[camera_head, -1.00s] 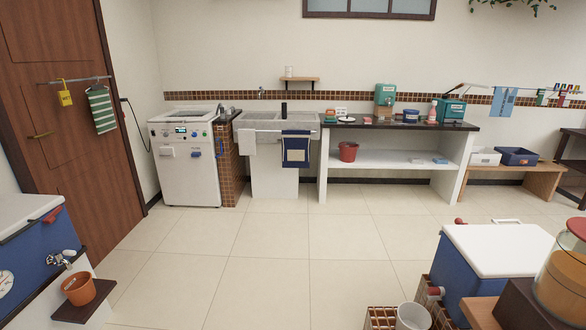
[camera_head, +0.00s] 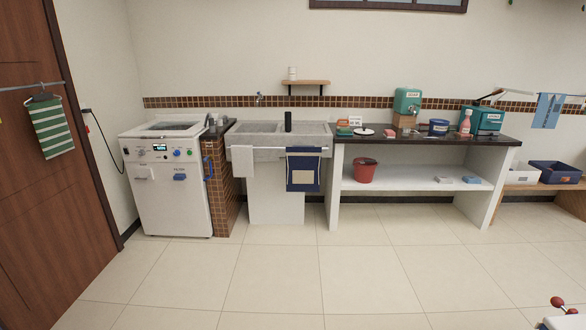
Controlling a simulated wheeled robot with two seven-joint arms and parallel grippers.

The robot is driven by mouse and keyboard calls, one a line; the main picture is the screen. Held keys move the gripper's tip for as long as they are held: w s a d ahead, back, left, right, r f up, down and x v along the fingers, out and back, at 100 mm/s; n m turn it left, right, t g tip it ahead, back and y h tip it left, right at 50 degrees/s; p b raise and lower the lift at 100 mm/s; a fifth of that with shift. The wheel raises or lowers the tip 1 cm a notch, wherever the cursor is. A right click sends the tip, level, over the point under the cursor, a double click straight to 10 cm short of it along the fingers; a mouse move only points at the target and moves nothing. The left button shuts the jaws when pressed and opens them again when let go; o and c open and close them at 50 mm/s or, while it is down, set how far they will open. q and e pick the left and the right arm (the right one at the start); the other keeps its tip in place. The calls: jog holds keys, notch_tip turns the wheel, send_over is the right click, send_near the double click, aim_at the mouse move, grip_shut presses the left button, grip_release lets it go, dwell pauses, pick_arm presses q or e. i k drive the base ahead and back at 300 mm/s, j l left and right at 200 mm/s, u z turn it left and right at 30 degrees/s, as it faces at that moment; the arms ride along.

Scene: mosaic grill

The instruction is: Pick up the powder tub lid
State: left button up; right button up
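A flat white round piece with a dark spot on it, which looks like a lid (camera_head: 363,132), lies on the dark counter top (camera_head: 380,143). I cannot tell for sure that it is the powder tub lid. A small blue tub (camera_head: 438,127) stands farther right on the same counter and may be the powder tub. Neither of my grippers shows in the head view.
A sink (camera_head: 270,142) with a navy towel (camera_head: 303,170) and a white washer (camera_head: 168,185) stand left of the counter. Small boxes, a teal dispenser (camera_head: 407,102) and a pink bottle (camera_head: 465,122) share the counter. A red bucket (camera_head: 365,171) sits below. The tiled floor ahead is clear.

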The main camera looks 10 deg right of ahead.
aim_at(364, 130)
jog(key=i+l+z, duration=0.15)
jog(key=i, duration=0.35)
jog(key=i+z, duration=0.15)
jog(key=i, duration=0.35)
jog(key=i+z, duration=0.15)
jog(key=i, duration=0.35)
jog(key=i+j+z, duration=0.15)
jog(key=i, duration=0.35)
jog(key=i+j+z, duration=0.2)
jog(key=i, duration=0.3)
jog(key=i+j+z, duration=0.15)
jog(key=i, duration=0.3)
